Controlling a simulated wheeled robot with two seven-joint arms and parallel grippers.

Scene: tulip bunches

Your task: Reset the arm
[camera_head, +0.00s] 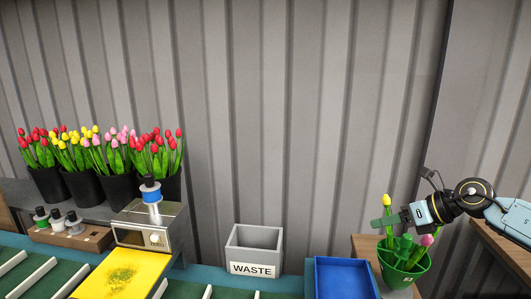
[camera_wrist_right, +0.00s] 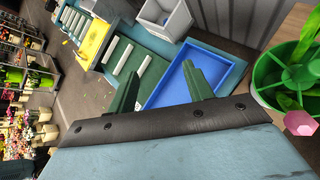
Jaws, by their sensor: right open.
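My right gripper (camera_head: 380,223) comes in from the right, above the green pot (camera_head: 402,275). Its two green fingers stand apart in the right wrist view (camera_wrist_right: 165,85), with nothing between them. The green pot holds a yellow tulip (camera_head: 387,200) and a pink tulip (camera_head: 426,240). In the wrist view the pot is at the right edge, beside the fingers, with a pink bloom (camera_wrist_right: 300,123) close to the camera. I cannot tell whether the gripper touches the flowers. My left gripper is not in view.
A blue tray (camera_head: 344,262) looks empty beside the pot. A grey WASTE bin (camera_head: 253,240), a machine with a yellow plate (camera_head: 112,275) and divided green lanes stand to the left. Black buckets of tulips (camera_head: 117,188) line the back left. A corrugated wall is behind.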

